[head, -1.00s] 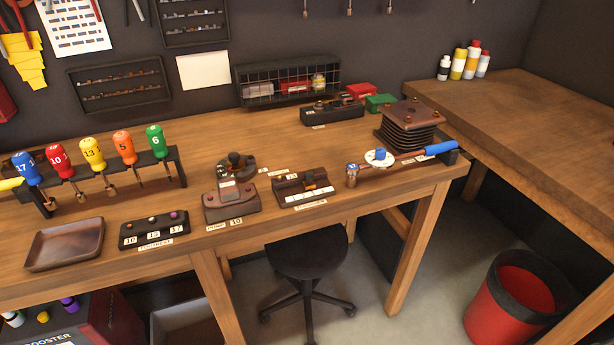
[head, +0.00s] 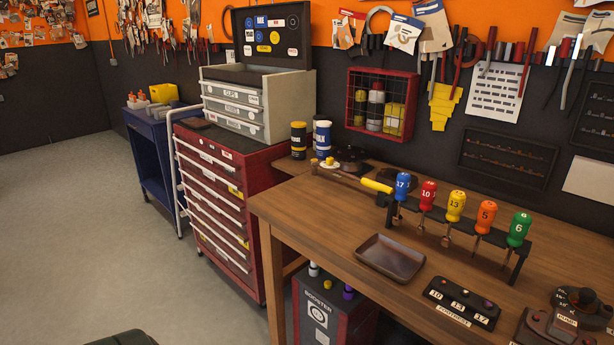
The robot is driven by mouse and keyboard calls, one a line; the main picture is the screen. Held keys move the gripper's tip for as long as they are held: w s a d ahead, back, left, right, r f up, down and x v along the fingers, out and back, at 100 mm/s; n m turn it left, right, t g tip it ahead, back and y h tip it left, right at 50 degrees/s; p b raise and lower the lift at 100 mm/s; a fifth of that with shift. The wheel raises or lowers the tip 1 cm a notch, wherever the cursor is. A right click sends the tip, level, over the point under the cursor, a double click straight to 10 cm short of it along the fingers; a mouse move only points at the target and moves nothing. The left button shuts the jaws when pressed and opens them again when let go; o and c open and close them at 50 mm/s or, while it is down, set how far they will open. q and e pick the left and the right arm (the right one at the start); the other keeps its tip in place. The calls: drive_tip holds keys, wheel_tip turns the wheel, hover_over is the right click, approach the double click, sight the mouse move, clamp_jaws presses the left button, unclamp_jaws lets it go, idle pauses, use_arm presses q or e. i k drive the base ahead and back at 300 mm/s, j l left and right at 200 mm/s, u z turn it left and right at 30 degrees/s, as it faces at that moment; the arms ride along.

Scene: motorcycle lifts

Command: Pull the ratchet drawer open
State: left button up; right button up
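A red tool chest (head: 262,205) stands left of the workbench, its front a stack of several shut drawers with pale handle strips. A grey cabinet (head: 285,110) with several shallow labelled drawers sits on top of it, and these drawers also look shut. One label seems to read CLIPS; the others are too small to read surely, so I cannot tell which drawer is the ratchet drawer. Neither of my grippers shows in the head view.
The wooden workbench (head: 300,228) on the right holds a tray (head: 391,257) and a rack of numbered screwdrivers (head: 455,207). A blue cart (head: 150,155) stands beyond the chest. A booster box (head: 330,310) sits under the bench. The floor (head: 90,230) before the chest is clear.

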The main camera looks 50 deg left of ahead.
sight(232, 187)
drive_tip(key=u, duration=2.1)
drive_tip(key=i+j+z, duration=0.15)
drive_tip(key=i, duration=0.25)
drive_tip(key=i+j+z, duration=0.1)
drive_tip(key=i, duration=0.25)
drive_tip(key=i+j+z, duration=0.15)
drive_tip(key=i+j, duration=0.15)
drive_tip(key=i, duration=0.05)
